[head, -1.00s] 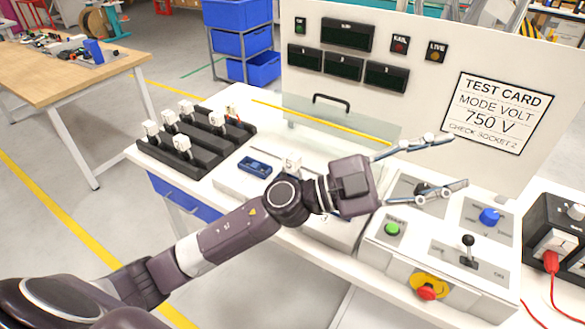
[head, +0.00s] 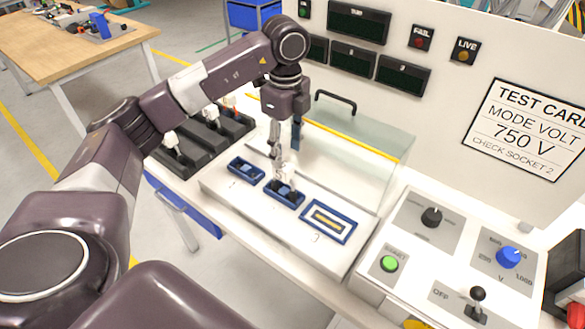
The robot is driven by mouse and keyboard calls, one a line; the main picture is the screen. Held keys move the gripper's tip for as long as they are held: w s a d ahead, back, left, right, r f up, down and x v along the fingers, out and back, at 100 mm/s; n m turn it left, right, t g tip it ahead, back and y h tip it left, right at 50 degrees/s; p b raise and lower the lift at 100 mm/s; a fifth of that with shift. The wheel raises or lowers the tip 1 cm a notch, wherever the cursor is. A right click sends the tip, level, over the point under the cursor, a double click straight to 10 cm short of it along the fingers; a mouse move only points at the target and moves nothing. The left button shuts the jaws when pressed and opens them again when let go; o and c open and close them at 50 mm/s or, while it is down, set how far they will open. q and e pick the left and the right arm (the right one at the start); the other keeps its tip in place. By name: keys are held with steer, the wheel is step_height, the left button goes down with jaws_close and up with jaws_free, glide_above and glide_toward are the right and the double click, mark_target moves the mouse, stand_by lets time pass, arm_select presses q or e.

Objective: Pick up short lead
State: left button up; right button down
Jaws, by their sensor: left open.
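A white plug-like piece (head: 289,172) stands upright in the middle blue-framed socket (head: 283,194) on the white test bench. It may be the short lead, but I cannot tell for sure. My left gripper (head: 285,148) points down just above this piece, its fingers open and apart, with nothing seen between them. Whether a fingertip touches the piece is unclear. More white plugs (head: 170,140) stand in the black rack (head: 185,166) at the left, partly hidden by my left arm. My right gripper is not in view.
A clear guard panel (head: 350,160) with a yellow edge stands behind the sockets. An empty blue socket (head: 246,171) and a flat framed socket (head: 329,221) flank the middle one. The control panel (head: 425,250) with knobs and a green button is at the right.

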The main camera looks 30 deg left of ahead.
mark_target(283, 170)
arm_select(q)
steer(key=s+f+p, duration=0.2)
steer(key=f, duration=0.1)
steer(key=shift+a+f, duration=0.1)
steer(key=shift+f, duration=0.05)
steer(key=f, duration=0.1)
steer(key=f+p, duration=0.1)
steer(key=shift+w+f, duration=0.3)
steer(key=shift+f, duration=0.5)
jaws_close()
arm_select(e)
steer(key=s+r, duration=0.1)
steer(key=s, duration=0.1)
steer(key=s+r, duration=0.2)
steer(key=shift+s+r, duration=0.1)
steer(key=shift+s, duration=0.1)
